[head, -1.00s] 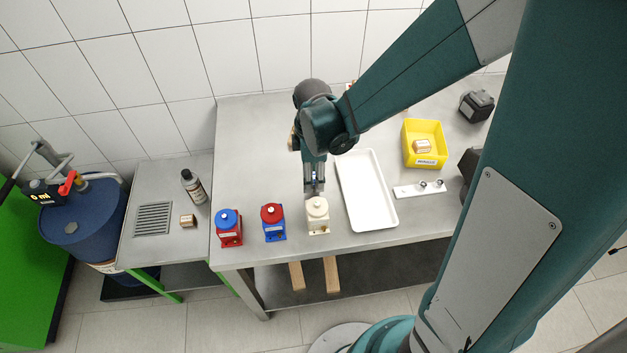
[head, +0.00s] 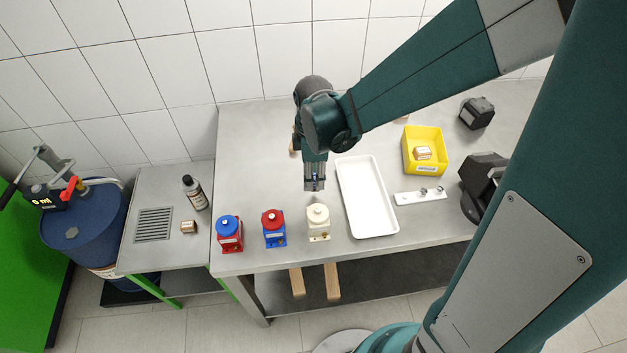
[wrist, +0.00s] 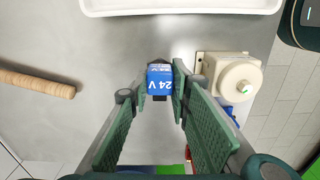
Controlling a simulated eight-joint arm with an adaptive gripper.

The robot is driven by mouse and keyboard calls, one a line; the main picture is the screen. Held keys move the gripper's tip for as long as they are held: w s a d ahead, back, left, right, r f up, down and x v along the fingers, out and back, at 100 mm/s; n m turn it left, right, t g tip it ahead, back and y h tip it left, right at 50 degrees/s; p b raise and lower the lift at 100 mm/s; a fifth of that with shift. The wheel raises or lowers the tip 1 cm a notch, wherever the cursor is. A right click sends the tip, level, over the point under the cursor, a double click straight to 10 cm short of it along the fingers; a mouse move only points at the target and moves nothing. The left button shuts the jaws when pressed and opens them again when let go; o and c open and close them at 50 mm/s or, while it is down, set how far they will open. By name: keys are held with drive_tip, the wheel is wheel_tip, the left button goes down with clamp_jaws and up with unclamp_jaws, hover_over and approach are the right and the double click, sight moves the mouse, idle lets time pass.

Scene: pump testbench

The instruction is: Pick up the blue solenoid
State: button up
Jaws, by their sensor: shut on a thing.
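The blue solenoid (wrist: 160,78), a small block marked "24 V", sits between the fingertips in the wrist view. My gripper (wrist: 157,92) is shut on it, with the green finger pads on either side. In the head view my gripper (head: 315,186) points down over the table, just behind the cream pump unit (head: 318,220). The solenoid is hard to make out there among the fingers. I cannot tell exactly how high it is above the table.
The cream unit also stands close right of the fingers in the wrist view (wrist: 236,82). Red-blue units (head: 229,236) (head: 274,230) stand left along the front edge. A white tray (head: 368,200) lies right, then a yellow bin (head: 411,170). A wooden handle (wrist: 35,84) lies left.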

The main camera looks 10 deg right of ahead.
drive_tip(key=shift+r+p, duration=0.35)
drive_tip(key=shift+r, duration=3.25)
